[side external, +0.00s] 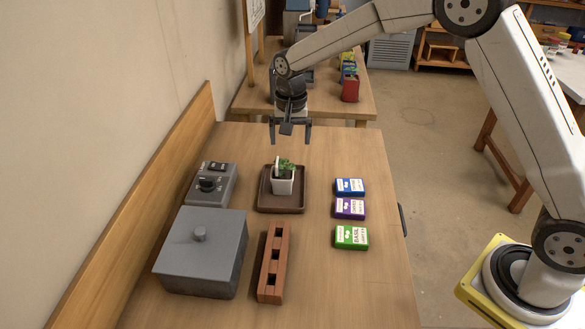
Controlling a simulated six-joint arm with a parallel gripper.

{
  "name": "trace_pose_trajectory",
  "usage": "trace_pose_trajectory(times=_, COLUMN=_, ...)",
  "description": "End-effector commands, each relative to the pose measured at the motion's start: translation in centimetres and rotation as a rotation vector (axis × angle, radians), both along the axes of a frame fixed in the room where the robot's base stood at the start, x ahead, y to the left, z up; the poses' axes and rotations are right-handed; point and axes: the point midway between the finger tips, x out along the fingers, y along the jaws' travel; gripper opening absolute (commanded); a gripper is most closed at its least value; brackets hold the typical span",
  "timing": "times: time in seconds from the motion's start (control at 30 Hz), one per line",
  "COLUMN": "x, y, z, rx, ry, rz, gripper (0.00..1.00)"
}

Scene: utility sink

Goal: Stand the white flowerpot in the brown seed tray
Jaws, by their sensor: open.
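The white flowerpot (283,186) holds a small green plant and stands upright inside the brown seed tray (267,204). A white tag or label rises beside the plant at its left. The tray lies flat on the wooden table, with its rim visible around the pot. My gripper (290,142) is open and empty, pointing down. It is above and behind the pot in the side view, apart from it.
A grey control box with a dial (211,184) and a grey lidded box (202,253) stand on the left. A brown block with square holes (273,263) lies in front. Blue (350,187), purple (349,208) and green (351,237) packets lie right. A wooden board edges the left.

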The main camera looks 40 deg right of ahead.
Motion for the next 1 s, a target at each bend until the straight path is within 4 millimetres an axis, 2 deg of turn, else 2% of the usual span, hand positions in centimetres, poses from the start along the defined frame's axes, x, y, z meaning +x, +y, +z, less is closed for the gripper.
trace_pose_trajectory(times=0.43, x=-9.3, y=-2.8, z=0.6, rx=-0.016, ry=-0.09, rz=0.279, gripper=1.0)
trace_pose_trajectory(times=0.8, x=-18.7, y=-4.5, z=-0.3, rx=-0.056, ry=-0.163, rz=0.517, gripper=1.0)
trace_pose_trajectory(times=1.0, x=-22.6, y=-5.0, z=-1.0, rx=-0.078, ry=-0.19, rz=0.613, gripper=1.0)
